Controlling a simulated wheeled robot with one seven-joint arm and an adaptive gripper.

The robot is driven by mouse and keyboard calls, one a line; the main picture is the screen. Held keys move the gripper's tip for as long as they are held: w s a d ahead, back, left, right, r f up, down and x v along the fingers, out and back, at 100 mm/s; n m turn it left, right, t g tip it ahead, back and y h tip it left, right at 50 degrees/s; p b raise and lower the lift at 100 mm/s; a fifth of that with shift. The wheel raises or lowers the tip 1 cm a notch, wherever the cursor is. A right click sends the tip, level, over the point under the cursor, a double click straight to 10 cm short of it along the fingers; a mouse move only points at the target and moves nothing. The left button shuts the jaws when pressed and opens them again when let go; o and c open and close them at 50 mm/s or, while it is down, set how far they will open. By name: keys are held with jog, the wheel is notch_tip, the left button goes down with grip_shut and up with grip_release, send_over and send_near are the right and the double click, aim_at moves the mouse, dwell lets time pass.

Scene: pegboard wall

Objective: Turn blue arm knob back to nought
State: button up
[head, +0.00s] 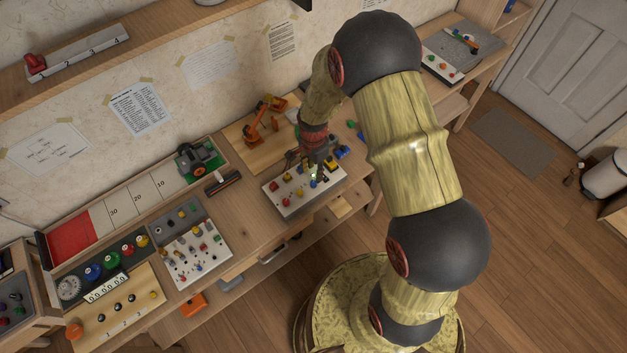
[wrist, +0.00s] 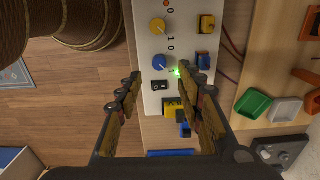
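The blue knob (wrist: 159,62) sits on a white control panel (wrist: 147,48) in the wrist view, between my fingers and a little ahead of their tips. Printed 0 and 1 marks stand to its right; its pointer is too small to read surely. A green light (wrist: 178,72) glows beside it, close to my right finger. My gripper (wrist: 160,72) is open and empty, with a finger on either side of the knob; I see no contact. In the head view, my gripper (head: 318,166) is over the panel (head: 290,207) and partly hides its knobs.
A yellow knob (wrist: 158,25) is above the blue one, and a black rocker switch (wrist: 160,87) is below it. Green (wrist: 253,103) and white trays are farther right. An orange toy arm (head: 262,118) stands behind the panel.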

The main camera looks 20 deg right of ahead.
aim_at(313, 182)
notch_tip(313, 182, down, 7)
jog(key=shift+r+b, duration=0.1)
jog(key=shift+b, duration=0.2)
jog(key=shift+c, duration=0.8)
jog(key=c, duration=0.8)
grip_shut()
